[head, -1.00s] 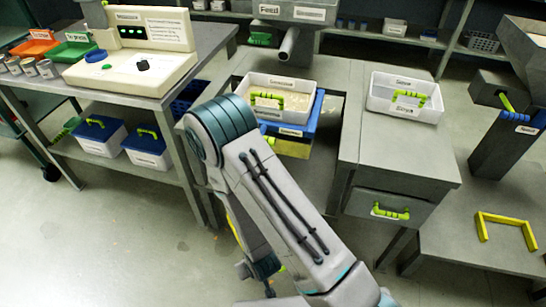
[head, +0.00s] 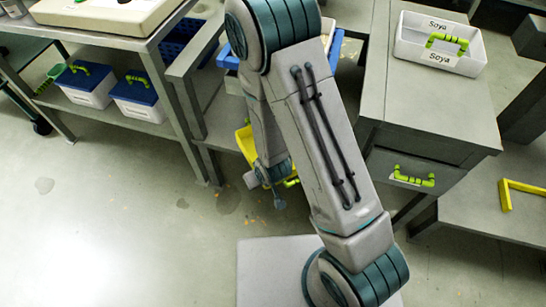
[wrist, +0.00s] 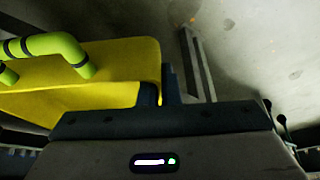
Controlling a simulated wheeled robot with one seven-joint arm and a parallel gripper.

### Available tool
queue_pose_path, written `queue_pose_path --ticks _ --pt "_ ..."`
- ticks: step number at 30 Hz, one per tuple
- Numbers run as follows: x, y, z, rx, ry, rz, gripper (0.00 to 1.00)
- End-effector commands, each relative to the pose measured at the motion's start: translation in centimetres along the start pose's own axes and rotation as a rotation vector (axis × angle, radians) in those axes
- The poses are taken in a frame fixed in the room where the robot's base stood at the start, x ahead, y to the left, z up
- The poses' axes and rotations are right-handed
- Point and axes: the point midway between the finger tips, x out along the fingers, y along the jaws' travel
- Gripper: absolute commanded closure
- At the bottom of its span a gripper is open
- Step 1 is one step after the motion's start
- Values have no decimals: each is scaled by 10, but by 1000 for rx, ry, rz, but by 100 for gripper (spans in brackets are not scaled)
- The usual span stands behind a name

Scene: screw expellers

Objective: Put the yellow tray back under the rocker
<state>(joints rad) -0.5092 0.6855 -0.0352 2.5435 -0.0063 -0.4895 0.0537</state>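The yellow tray (head: 246,143) shows low down in the head view, mostly hidden behind my arm. In the wrist view the yellow tray (wrist: 110,75) fills the upper left, with its green handle (wrist: 55,46) on the face towards the camera. My gripper (wrist: 161,88) has its two dark fingers close together at the tray's right-hand edge, one on each side of the yellow wall, so it appears shut on it. The rocker's blue part (head: 228,59) shows beside my upper arm; most of the rocker is hidden by my arm.
A grey bench with a drawer (head: 412,176) and a white Soya tray (head: 458,66) stands to the right. A workbench with blue-lidded boxes (head: 138,97) on its lower shelf stands left. A yellow bracket (head: 506,195) lies far right. The front left floor is clear.

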Motion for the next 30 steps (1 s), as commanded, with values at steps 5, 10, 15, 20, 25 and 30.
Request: queue_pose_path --ticks 5,10,15,20,25,30 --pt "12 33 -30 7 8 5 100" --pt "24 62 -56 6 5 4 100" --pt "31 80 -74 2 4 3 100" --pt "35 85 -78 -1 3 2 100" --pt "55 85 -69 -2 0 2 100" --pt "66 85 -65 -1 4 2 100"
